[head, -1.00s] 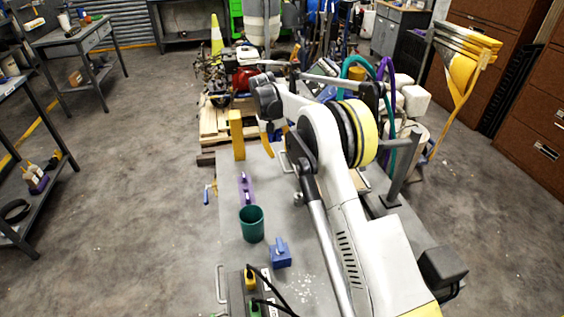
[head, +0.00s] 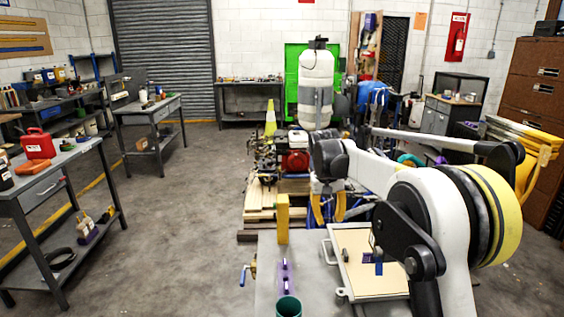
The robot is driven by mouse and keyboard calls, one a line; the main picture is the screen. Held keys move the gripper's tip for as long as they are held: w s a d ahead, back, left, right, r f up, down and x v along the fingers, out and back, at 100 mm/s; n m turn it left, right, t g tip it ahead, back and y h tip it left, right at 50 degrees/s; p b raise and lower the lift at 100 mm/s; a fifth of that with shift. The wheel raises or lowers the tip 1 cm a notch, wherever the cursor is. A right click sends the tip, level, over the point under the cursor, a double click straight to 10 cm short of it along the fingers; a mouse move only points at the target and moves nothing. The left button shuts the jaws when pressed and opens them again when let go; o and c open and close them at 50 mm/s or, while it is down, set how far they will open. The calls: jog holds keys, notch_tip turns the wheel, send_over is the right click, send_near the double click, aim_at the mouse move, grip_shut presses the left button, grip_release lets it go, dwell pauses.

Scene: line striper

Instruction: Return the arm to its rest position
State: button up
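My white arm with black joints and a yellow band reaches up from the lower right of the head view and bends back over the grey deck (head: 268,262). My gripper (head: 329,212) hangs from the arm's far end, pointing down, with its two yellow fingers apart and nothing seen between them. It hangs to the right of an upright yellow block (head: 283,219) and in front of the cluttered pallet area. The arm's lower part is cut off by the frame edge.
On the deck are a purple strip (head: 286,280), a green cup (head: 289,307) and a framed tan panel (head: 352,242), partly behind my arm. Beyond stand a wooden pallet (head: 262,202), a red engine (head: 296,160) and a white tank (head: 316,75). Open floor lies left.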

jog(key=s+d+r+t, duration=0.1)
jog(key=s+r, duration=0.4)
jog(key=s, duration=0.4)
jog(key=s+r+t, duration=0.2)
jog(key=s+r, duration=0.3)
jog(key=s, duration=0.3)
jog(key=s+f+t, duration=0.1)
jog(key=s+f, duration=0.2)
jog(key=s, duration=0.7)
jog(key=s+f+t+y, duration=0.1)
jog(key=s+f, duration=0.3)
jog(key=s, duration=0.6)
jog(key=shift+s+d+f+t+y, duration=0.2)
jog(key=shift+s+d+t+y, duration=0.1)
jog(key=shift+t, duration=0.2)
